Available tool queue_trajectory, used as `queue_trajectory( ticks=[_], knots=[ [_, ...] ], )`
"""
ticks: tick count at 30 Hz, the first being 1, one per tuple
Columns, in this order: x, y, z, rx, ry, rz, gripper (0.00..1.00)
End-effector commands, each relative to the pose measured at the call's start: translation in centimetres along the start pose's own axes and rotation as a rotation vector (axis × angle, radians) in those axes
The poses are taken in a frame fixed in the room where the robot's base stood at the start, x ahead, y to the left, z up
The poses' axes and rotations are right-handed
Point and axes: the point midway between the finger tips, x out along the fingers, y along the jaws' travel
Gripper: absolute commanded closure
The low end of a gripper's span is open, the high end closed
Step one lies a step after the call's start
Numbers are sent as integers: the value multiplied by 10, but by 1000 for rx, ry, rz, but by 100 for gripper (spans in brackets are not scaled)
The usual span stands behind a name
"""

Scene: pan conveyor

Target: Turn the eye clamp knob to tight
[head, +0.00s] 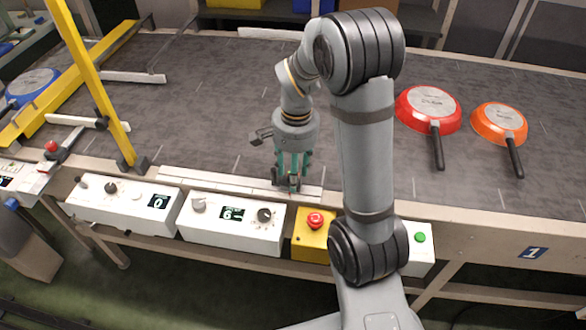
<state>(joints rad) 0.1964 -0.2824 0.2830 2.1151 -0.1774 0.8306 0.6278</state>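I cannot tell from the labels which knob is the eye clamp knob. The right white control box (232,230) has a grey knob (198,205), a dark display (232,214) reading about 6, and a black knob (264,215). The left white control box (122,208) has a small lever (82,183), a black knob (111,188) and a display (158,201) reading 0. My gripper (289,182), with teal fingers, points down over the conveyor's near edge, behind and right of the right box's black knob, apart from it. Its finger opening is too small to judge.
A yellow box with a red emergency button (315,219) and a white box with a green button (420,237) stand right of the control boxes. Red (428,110) and orange (499,124) pans lie on the conveyor (210,110). A yellow frame (88,80) stands at left.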

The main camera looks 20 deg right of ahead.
Motion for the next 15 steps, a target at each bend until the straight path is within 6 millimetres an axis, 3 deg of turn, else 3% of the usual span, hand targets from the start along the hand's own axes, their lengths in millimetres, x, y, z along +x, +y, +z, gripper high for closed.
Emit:
queue_trajectory(
  ticks=[5,15],
  knots=[
    [-16,-1,-1,0,4,-4,58],
    [-86,-1,-1,0,5,-5,58]
  ],
)
